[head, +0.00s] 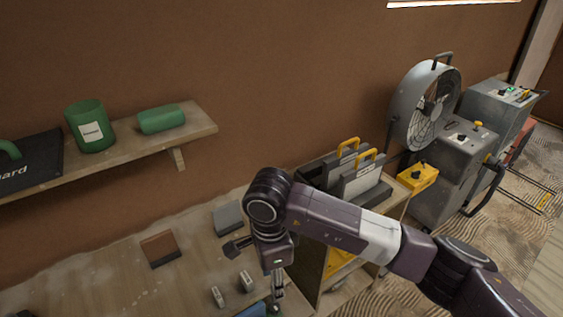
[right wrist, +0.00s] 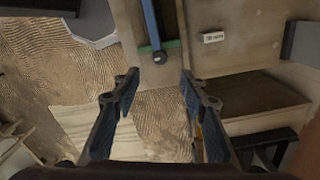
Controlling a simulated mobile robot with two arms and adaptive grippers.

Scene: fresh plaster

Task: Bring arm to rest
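My right arm (head: 345,230) comes in from the right of the head view, and its wrist bends down over the right part of the wooden worktable (head: 115,268). The gripper end is only partly seen there, at the bottom edge. In the right wrist view my right gripper (right wrist: 160,83) has its two fingers well apart with nothing between them. Beyond the fingertips lies a blue and green tool (right wrist: 150,25) on the wooden top, apart from the fingers. My left arm and gripper are not in view.
A brown block (head: 160,249), a grey block (head: 228,216) and small pale blocks (head: 218,297) lie on the worktable. A shelf (head: 195,128) holds a green can (head: 89,127) and a green roll (head: 161,118). Right stand yellow-handled tools (head: 362,178), a fan (head: 424,105) and grey machines (head: 455,165).

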